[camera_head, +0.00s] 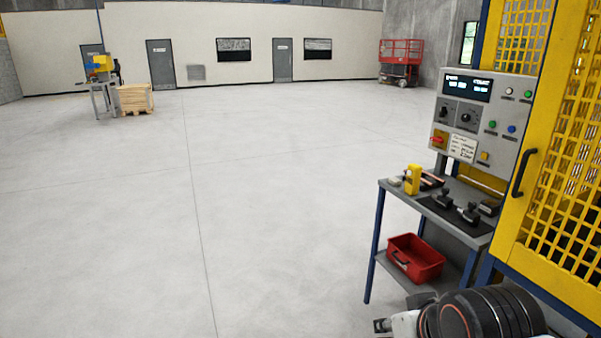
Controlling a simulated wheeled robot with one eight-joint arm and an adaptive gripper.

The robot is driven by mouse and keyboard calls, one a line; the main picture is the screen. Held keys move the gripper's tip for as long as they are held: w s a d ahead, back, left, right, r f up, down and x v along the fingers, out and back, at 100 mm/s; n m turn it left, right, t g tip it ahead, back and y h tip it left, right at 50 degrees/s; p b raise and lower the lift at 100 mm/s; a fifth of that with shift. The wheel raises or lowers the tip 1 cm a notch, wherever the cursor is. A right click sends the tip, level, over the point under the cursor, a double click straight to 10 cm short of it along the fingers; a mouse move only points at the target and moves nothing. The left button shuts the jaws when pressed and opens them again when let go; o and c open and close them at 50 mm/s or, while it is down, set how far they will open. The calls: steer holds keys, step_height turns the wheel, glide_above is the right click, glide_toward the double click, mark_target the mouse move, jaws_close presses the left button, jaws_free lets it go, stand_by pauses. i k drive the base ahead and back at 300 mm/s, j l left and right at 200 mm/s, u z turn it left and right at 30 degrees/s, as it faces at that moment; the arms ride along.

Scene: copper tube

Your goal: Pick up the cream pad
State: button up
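A small cream pad (396,181) appears to lie at the left corner of the top of a grey workbench (465,190) with blue legs. It is small in the view, so its details are hard to make out. It lies just left of an upright yellow tool (412,179). My arm shows at the bottom right edge, below and in front of the bench. A small dark end piece (382,326) there may be part of my gripper. It is well apart from the pad, and its opening cannot be made out.
Dark metal tools (468,213) lie on a black mat on the bench. A red bin (416,259) sits on the lower shelf. A control panel (482,118) and a yellow mesh guard (560,190) stand behind and right. The floor (180,230) at left is clear.

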mark_target(394, 182)
steer(key=i+z, duration=0.1)
steer(key=i, duration=0.55)
steer(key=i+j, duration=0.15)
steer(key=i, duration=0.5)
steer(key=i+z, duration=0.15)
steer(key=i, duration=0.5)
steer(key=i+j+z, duration=0.15)
steer(key=i+z, duration=0.25)
steer(key=i+j+z, duration=0.25)
steer(key=z, duration=0.15)
steer(key=i+j+z, duration=0.65)
steer(key=j+z, duration=0.15)
